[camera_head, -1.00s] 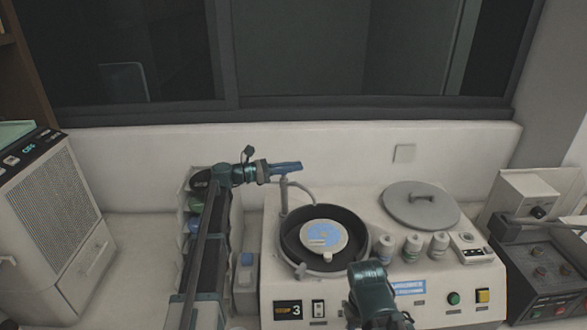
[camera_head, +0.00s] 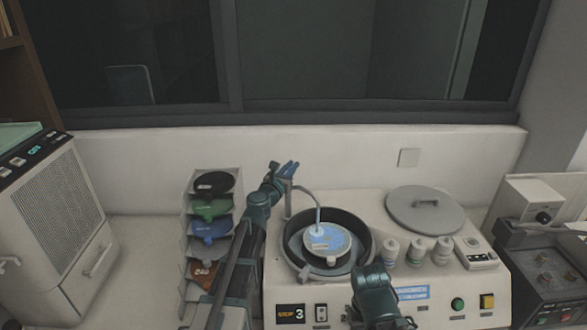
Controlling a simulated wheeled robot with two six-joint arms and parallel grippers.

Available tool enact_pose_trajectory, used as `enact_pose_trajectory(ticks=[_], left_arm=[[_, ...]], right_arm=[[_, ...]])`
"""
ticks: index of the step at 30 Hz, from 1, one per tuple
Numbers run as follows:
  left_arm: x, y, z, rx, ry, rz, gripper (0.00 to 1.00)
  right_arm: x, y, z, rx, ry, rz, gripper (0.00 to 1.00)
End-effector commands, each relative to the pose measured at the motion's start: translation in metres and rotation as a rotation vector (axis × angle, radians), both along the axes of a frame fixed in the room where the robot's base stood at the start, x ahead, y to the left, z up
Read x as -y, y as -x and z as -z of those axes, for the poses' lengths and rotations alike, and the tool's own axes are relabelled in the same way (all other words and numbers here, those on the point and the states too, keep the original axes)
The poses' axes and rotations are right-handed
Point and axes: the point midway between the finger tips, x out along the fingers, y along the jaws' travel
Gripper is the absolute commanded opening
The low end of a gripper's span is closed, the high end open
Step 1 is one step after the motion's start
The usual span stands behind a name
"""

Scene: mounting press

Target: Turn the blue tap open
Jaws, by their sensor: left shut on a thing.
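The tap is a thin grey post (camera_head: 287,203) with a curved spout (camera_head: 308,191) at the back left of the white machine. The spout hangs over the round dark bowl (camera_head: 293,227). A pale bluish streak (camera_head: 319,218) runs from the spout end down to the blue-and-white disc (camera_head: 328,240), like water. My left gripper (camera_head: 288,172) is shut on the blue handle at the top of the post. Its fingers hide most of the handle, and the two blues are hard to tell apart. Part of my right arm stands before the machine; its fingers do not show.
A rack (camera_head: 184,235) of coloured discs stands left of my left arm. A grey round lid (camera_head: 425,209), several small bottles (camera_head: 415,251) and front buttons (camera_head: 457,304) are on the machine. A grey control box (camera_head: 545,275) stands at the right, a beige cabinet (camera_head: 50,215) at the left.

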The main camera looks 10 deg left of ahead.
Motion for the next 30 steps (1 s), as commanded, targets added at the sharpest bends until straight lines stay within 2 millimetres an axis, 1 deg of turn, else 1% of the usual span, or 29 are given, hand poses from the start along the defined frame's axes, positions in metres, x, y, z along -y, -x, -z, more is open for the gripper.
enact_pose_trajectory(ticks=[1,6,15,21,30], left_arm=[[0.002,0.001,0.0,0.0,-0.001,-0.04,0.0],[-0.003,0.0,0.0,0.0,-0.001,-0.179,0.0],[-0.01,0.0,0.0,0.0,-0.001,-0.356,0.0],[-0.012,0.0,0.0,0.0,-0.001,-0.418,0.0],[-0.014,0.001,0.0,0.0,-0.001,-0.447,0.0]], right_arm=[[0.0,0.0,0.0,0.0,0.0,0.0,0.5],[0.0,0.0,0.0,0.0,0.0,0.0,0.5],[0.0,0.0,0.0,0.0,0.0,0.0,0.5],[0.0,0.0,0.0,0.0,0.0,0.0,0.5],[0.0,0.0,0.0,0.0,0.0,0.0,0.5]])
